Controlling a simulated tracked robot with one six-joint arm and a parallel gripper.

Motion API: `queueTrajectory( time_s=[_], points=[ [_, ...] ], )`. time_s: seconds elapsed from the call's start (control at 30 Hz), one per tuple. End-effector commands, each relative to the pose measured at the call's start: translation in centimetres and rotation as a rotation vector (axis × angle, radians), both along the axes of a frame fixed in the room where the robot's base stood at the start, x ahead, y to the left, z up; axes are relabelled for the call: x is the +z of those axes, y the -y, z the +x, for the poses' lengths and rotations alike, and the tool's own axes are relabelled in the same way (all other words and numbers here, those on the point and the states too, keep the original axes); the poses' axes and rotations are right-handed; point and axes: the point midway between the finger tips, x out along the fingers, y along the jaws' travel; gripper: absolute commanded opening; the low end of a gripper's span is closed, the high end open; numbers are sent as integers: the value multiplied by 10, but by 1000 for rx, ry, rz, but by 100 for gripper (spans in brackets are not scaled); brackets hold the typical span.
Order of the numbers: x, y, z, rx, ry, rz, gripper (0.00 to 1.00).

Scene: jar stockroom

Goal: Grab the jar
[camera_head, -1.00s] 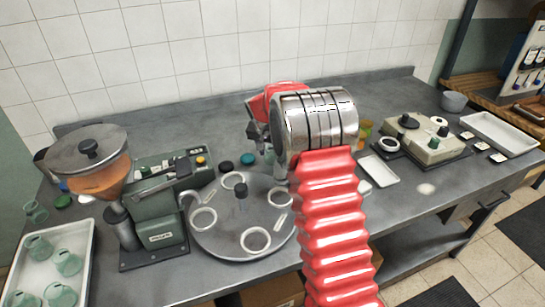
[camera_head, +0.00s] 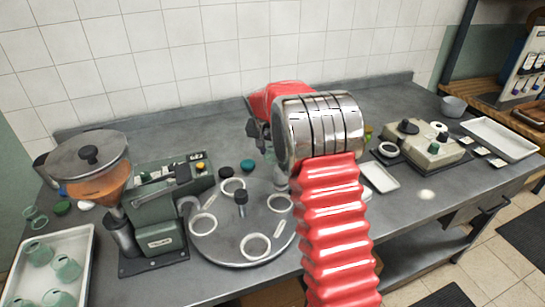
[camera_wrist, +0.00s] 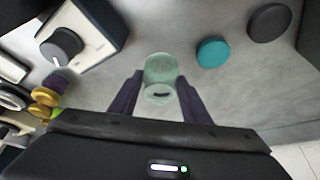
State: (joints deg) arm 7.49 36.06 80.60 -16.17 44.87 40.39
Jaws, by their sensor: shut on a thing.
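A pale green glass jar (camera_wrist: 160,72) stands out between the two dark fingers of my gripper (camera_wrist: 160,98) in the wrist view. The fingers are closed in on either side of it, and my gripper is shut on it. In the head view my gripper (camera_head: 262,136) is above the middle of the bench, behind the turntable, largely hidden by my red and chrome arm. Several similar green jars (camera_head: 66,267) stand in a white tray (camera_head: 88,240) at the left.
A round grey turntable (camera_head: 225,222) with white rings lies in front of my gripper. A green machine with an orange hopper (camera_head: 100,184) stands left. A beige device (camera_head: 425,148) and empty trays (camera_head: 497,138) are right.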

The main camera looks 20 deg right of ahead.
Motion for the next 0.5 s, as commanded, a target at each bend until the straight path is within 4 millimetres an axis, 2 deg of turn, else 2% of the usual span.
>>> queueTrajectory(
  time_s=[0.1, 0.3, 0.5],
  points=[
    [24, 0, 1, -1, 5, 1, 19],
    [55, 0, 0, -1, 2, 0, 19],
    [68, -1, 0, 0, 1, 1, 19]
  ],
)
